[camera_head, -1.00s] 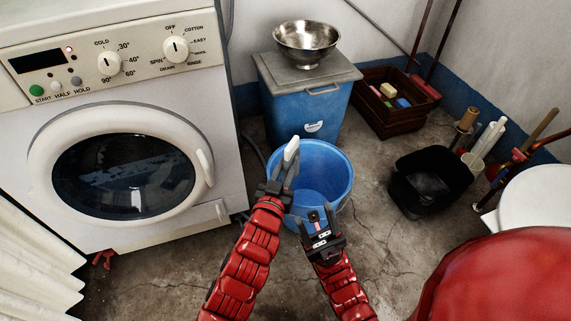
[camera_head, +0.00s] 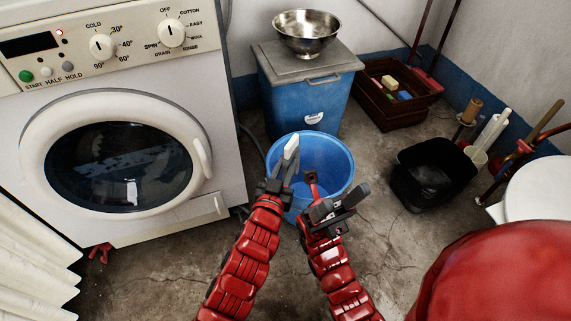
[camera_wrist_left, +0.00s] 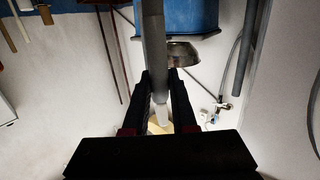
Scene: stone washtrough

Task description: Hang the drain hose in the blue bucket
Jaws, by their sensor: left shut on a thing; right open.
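The blue bucket (camera_head: 341,163) stands on the floor right of the washing machine. My left gripper (camera_head: 281,179) is shut on the grey drain hose, near its white end (camera_head: 292,147), at the bucket's left side. The white end points up in the head view and overlaps the bucket; I cannot tell how high it is above the rim. In the left wrist view the grey hose (camera_wrist_left: 154,50) runs between the two dark fingers. My right gripper (camera_head: 335,195) is open and empty over the bucket's front right side, hiding part of the rim.
The washing machine (camera_head: 210,130) stands close on the left. Behind the bucket is a blue bin (camera_head: 305,100) with a steel bowl (camera_head: 306,38) on its lid. A black bin (camera_head: 430,175) and a wooden crate (camera_head: 400,110) stand to the right. Floor between bucket and black bin is clear.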

